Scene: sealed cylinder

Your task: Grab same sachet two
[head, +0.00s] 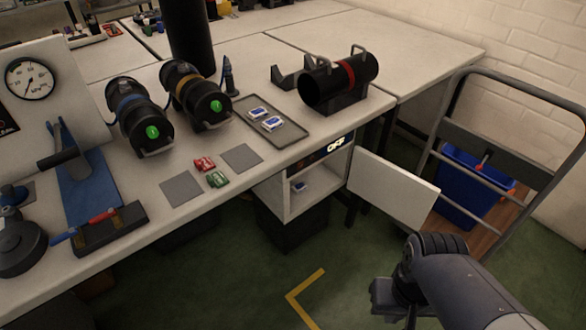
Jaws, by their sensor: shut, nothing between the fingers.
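Two blue-and-white sachets, one at the back (258,112) and one nearer the front (272,124), lie on a dark tray (290,139) on the bench. Another small blue-and-white item (299,186), perhaps a sachet, is inside the open compartment (312,202) under the bench. A red sachet (204,164) and a green sachet (217,179) lie between two grey square pads. My gripper (388,306) is at the lower right, above the floor and away from all sachets. It is shut and empty, with its fingertips partly hidden.
The compartment's white door (394,188) stands open toward my arm. A trolley (500,140) with a blue bin (468,185) stands at the right. The floor in front is clear.

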